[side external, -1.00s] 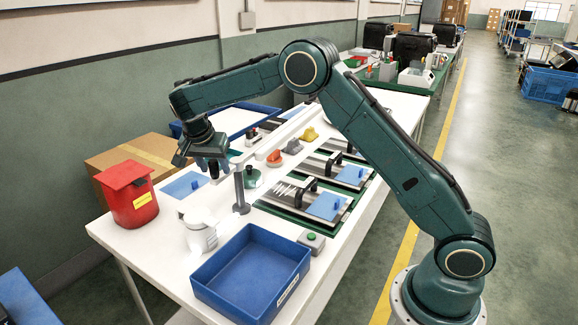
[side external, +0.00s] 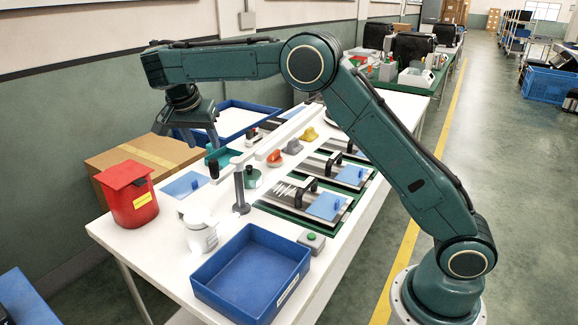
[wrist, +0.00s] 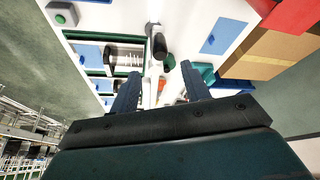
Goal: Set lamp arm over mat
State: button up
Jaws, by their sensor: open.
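The lamp stands on a grey post (side external: 240,192) on the white table, with a pale arm that appears to run back and right from the post top. In the wrist view the pale lamp arm (wrist: 152,72) lies between and beyond my fingers. A blue mat (side external: 186,185) lies flat left of the post; what looks like the same mat shows in the wrist view (wrist: 221,32). The lamp arm is not over it. My gripper (side external: 187,136) is open and empty, pointing down above the table, behind the mat. Its fingers (wrist: 161,87) frame the lamp arm without visible contact.
A red bin (side external: 131,196) and cardboard box (side external: 150,152) stand left of the mat. A white canister (side external: 200,234) and blue tray (side external: 250,275) are in front. A teal container (side external: 222,157) is near my gripper. Boards with black handles (side external: 306,194) lie right.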

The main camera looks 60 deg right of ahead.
jog(key=shift+v, duration=1.05)
jog(key=s+d+r+n+t+y, duration=0.1)
jog(key=s+d+r+n, duration=0.3)
jog(key=s, duration=0.5)
jog(key=s+d+r+n+t, duration=0.1)
jog(key=s+r+n+t, duration=0.15)
jog(key=s+r, duration=0.5)
jog(key=s+a+f+n+y, duration=0.1)
jog(key=s+f, duration=0.4)
jog(key=s, duration=0.6)
jog(key=s+a+f+n+y, duration=0.2)
jog(key=s+n, duration=0.4)
jog(key=s, duration=0.5)
notch_tip(320, 180, down, 3)
jog(key=shift+a+r+t, duration=0.15)
jog(key=shift+a+t, duration=0.2)
jog(key=shift+a, duration=0.3)
